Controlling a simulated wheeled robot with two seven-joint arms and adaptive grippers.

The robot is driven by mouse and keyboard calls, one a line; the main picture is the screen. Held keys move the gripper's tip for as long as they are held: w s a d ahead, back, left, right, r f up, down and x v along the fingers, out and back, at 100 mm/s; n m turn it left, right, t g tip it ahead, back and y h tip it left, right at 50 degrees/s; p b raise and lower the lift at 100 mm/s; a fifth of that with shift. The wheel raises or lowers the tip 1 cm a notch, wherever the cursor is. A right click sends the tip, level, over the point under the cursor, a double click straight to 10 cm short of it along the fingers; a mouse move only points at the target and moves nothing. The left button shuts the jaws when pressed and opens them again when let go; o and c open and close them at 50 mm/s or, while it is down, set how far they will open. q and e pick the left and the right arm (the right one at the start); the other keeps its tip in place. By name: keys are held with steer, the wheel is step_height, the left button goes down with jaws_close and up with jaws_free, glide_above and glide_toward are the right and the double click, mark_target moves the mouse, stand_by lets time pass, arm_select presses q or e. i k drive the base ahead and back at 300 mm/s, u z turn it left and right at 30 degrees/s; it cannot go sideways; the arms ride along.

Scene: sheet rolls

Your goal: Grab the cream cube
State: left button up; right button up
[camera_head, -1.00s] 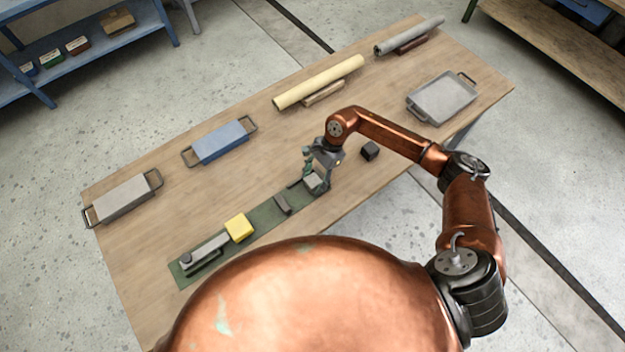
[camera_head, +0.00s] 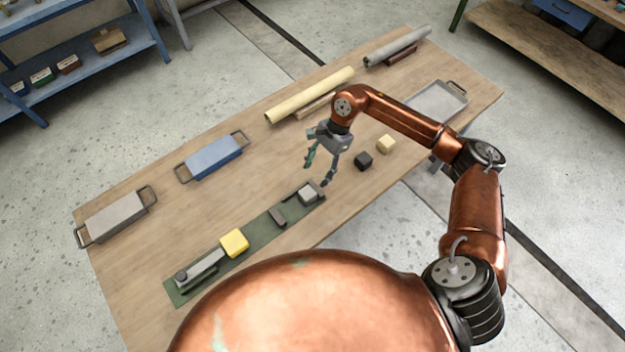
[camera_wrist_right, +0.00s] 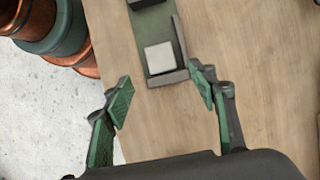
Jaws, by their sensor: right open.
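The cream cube (camera_head: 386,144) sits on the wooden table, at the right in the head view, with a black cube (camera_head: 363,160) close on its left. The cream cube does not show in the right wrist view. My right gripper (camera_head: 317,175) is open and empty, raised above the table to the left of both cubes. In the right wrist view its spread fingers (camera_wrist_right: 160,85) have a light grey block (camera_wrist_right: 160,58) beyond them, in a dark holder on the green mat. My left gripper is not in view.
The green mat (camera_head: 258,243) also bears a yellow block (camera_head: 234,242) and grey tools. Mid-table is mostly bare.

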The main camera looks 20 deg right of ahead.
mark_target(385, 143)
steer(key=z, duration=1.3)
